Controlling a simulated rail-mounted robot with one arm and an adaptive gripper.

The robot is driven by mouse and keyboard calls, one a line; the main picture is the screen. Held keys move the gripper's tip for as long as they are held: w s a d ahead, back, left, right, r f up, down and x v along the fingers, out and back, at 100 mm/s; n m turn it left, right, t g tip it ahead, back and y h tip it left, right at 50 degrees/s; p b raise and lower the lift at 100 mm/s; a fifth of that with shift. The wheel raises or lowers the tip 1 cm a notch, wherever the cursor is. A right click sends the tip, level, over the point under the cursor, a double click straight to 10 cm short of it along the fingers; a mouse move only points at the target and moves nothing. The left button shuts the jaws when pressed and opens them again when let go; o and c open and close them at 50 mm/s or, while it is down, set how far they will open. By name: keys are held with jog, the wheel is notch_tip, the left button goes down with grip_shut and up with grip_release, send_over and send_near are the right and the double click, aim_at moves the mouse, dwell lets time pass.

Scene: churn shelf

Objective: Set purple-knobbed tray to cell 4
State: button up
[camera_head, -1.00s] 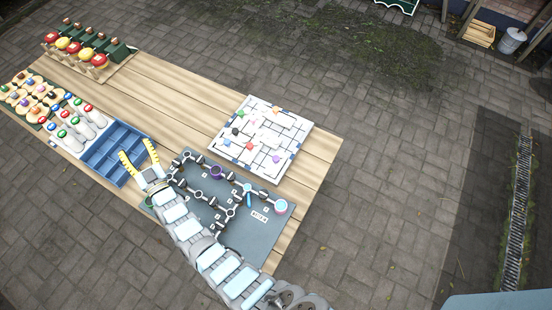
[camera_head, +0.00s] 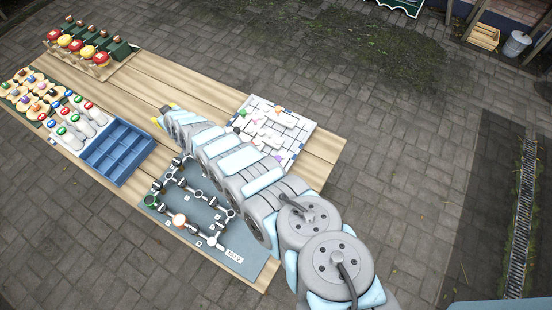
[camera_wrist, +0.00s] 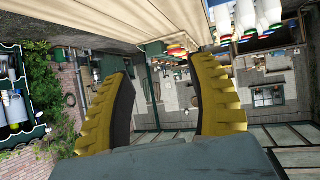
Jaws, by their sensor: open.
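A white puzzle board (camera_head: 301,130) with dark lines and small coloured knobs lies at the right end of the wooden table in the head view. My arm covers its lower left part. A purple knob (camera_head: 281,157) seems to show near its lower edge, close to my arm; its tray and any cell numbers are too small to make out. My gripper (camera_head: 163,114) is left of the board, above the table, mostly hidden behind my wrist. In the wrist view my gripper (camera_wrist: 163,85) has its two yellow fingers wide apart, with nothing between them.
A blue compartment tray (camera_head: 118,152), white bottle shapes (camera_head: 80,122) and a rack of red and yellow items (camera_head: 85,45) stand on the left. A grey board with pipes (camera_head: 235,240) lies below my arm. The table's upper middle (camera_head: 150,90) is clear.

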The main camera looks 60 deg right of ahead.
jog(key=s+d+f+n+g+y, duration=0.1)
jog(key=s+d+g, duration=0.2)
jog(key=s+d, duration=0.3)
jog(key=g+y+b, duration=0.4)
jog(key=g+b, duration=0.2)
jog(key=g, duration=0.2)
send_over(278, 158)
notch_tip(278, 158, down, 4)
jog(key=f, duration=0.1)
jog(key=shift+w+f, duration=0.1)
jog(key=shift+f, duration=5.05)
grip_shut()
